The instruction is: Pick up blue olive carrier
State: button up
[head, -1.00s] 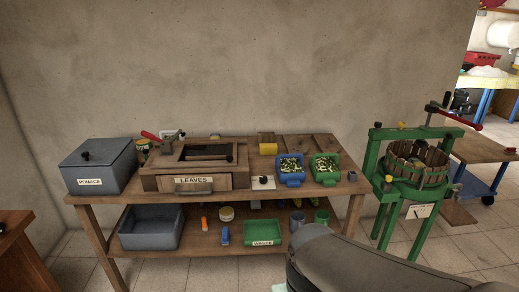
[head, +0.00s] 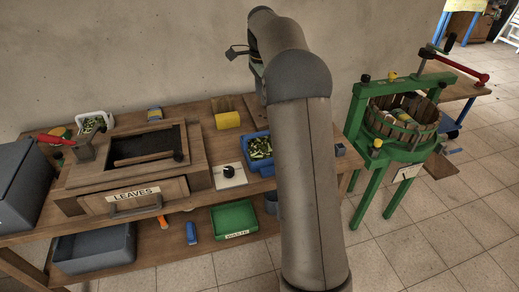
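The blue olive carrier (head: 262,167) stands on the top shelf of the wooden bench, right of the leaves box. It holds green and dark olives. My arm crosses in front of its right side and hides part of it. My arm rises from the bottom of the picture, bends at the top and comes down behind its own forearm. The fingers of my gripper are hidden there, so their distance from the carrier does not show.
The leaves box (head: 132,195) fills the bench's left-middle. A yellow item (head: 228,120) lies behind the carrier and a white plate with a black knob (head: 229,176) sits beside it. A green press (head: 398,150) stands right. A green waste tray (head: 234,219) is below.

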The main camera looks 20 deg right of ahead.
aim_at(261, 135)
notch_tip(261, 135, down, 17)
jog(key=shift+w+r+p, duration=0.1)
jog(key=shift+w+p, duration=0.05)
jog(key=shift+p, duration=0.75)
jog(key=shift+a+f, duration=0.1)
jog(key=shift+f, duration=0.15)
grip_shut()
dwell(1.5)
